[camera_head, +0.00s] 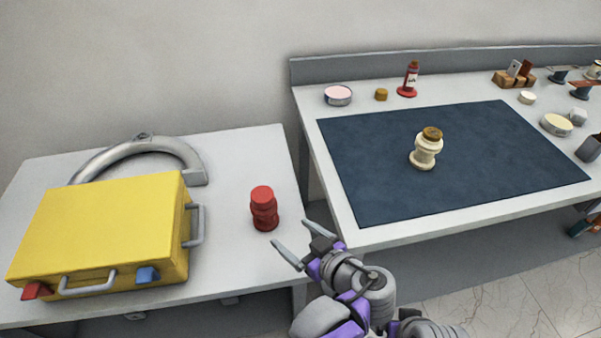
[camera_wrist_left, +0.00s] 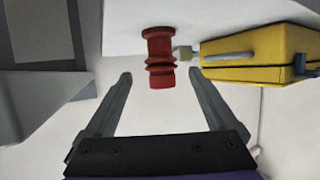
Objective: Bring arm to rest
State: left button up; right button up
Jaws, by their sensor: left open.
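My left gripper (camera_head: 291,246) is in front of the gap between the two tables, its two fingers apart and nothing between them. In the left wrist view the open fingers (camera_wrist_left: 160,85) point towards a red bushing (camera_wrist_left: 160,58), which is beyond the fingertips and not touched. In the head view the red bushing (camera_head: 264,208) stands upright on the left table, up and left of the gripper. A cream bushing with a brown top (camera_head: 426,149) stands upright on the dark mat (camera_head: 370,190). My right gripper is in neither view.
A yellow case (camera_head: 105,230) and a grey curved handle-like part (camera_head: 140,145) are on the left table (camera_head: 235,150). The right table holds a round tin (camera_head: 338,95), a red bottle (camera_head: 411,78) and several small items. The mat's front half is clear.

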pick_arm(q)
jog(key=shift+m+g+h, duration=0.4)
jog(key=shift+m+g, duration=0.3)
jog(key=shift+g, duration=0.2)
jog(key=a+p, duration=0.1)
jog(key=a, duration=0.1)
jog(key=s+a+p, duration=0.1)
jog(key=a, duration=0.1)
jog(key=shift+a, duration=0.4)
jog(key=s+a+m+g+p, duration=0.1)
jog(key=a, duration=0.1)
jog(key=s+a+m+g+h+p, duration=0.1)
jog(key=s+a, duration=0.1)
jog(key=s+a+g+h+p, duration=0.1)
jog(key=a, duration=0.1)
jog(key=shift+s+a+m+p, duration=0.15)
jog(key=shift+a+m+p, duration=0.1)
jog(key=shift+m+p, duration=0.15)
jog(key=s+h+p, duration=0.1)
jog(key=s+a+m+h+p, duration=0.1)
jog(key=s, duration=0.1)
jog(key=s+a+r+m+h+p, duration=0.1)
jog(key=shift+s+a+g, duration=0.15)
jog(key=shift+a+g, duration=0.05)
jog(key=shift+g, duration=0.2)
jog(key=s+r+m+h+p, duration=0.2)
jog(key=h+p, duration=0.1)
jog(key=shift+s+r+t, duration=0.2)
jog(key=shift+r+t, duration=0.1)
jog(key=shift+t, duration=0.1)
